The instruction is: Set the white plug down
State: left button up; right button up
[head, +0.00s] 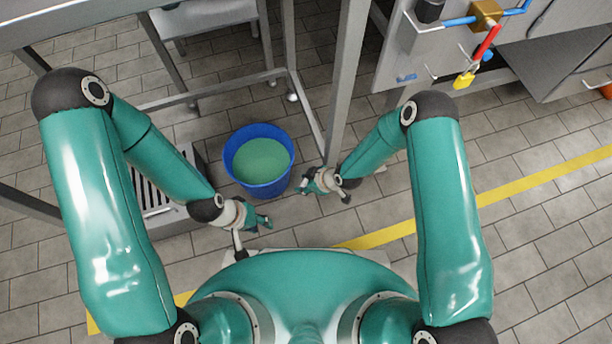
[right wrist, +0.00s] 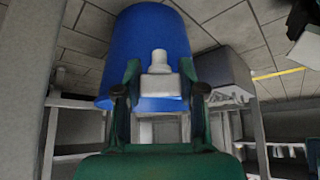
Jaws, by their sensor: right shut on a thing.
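The white plug (right wrist: 159,66) shows in the right wrist view, a pale block with a narrower round end. My right gripper (head: 311,184) is shut on it, with one green finger on each side. In the head view the right gripper is just right of the blue bucket (head: 258,188), and the plug is too small to make out clearly there. In the right wrist view the bucket fills the background behind the plug. My left gripper (head: 262,218) is below the bucket; its finger opening is unclear and I see nothing held.
The bucket holds green liquid and stands on grey floor tiles. A metal frame post (head: 345,85) rises close to the right gripper. A floor grate (head: 152,190) lies left of the bucket. A panel with pipes and a yellow padlock (head: 464,80) is upper right. Tiles at right are clear.

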notch_tip(320, 180, down, 13)
jog(key=b, duration=0.4)
jog(key=shift+f+b, duration=0.1)
jog(key=shift+b, duration=0.3)
jog(key=shift+f+b, duration=0.95)
jog(key=shift+f, duration=1.05)
jog(key=shift+f, duration=0.1)
jog(key=o, duration=0.8)
jog(key=shift+o, duration=0.2)
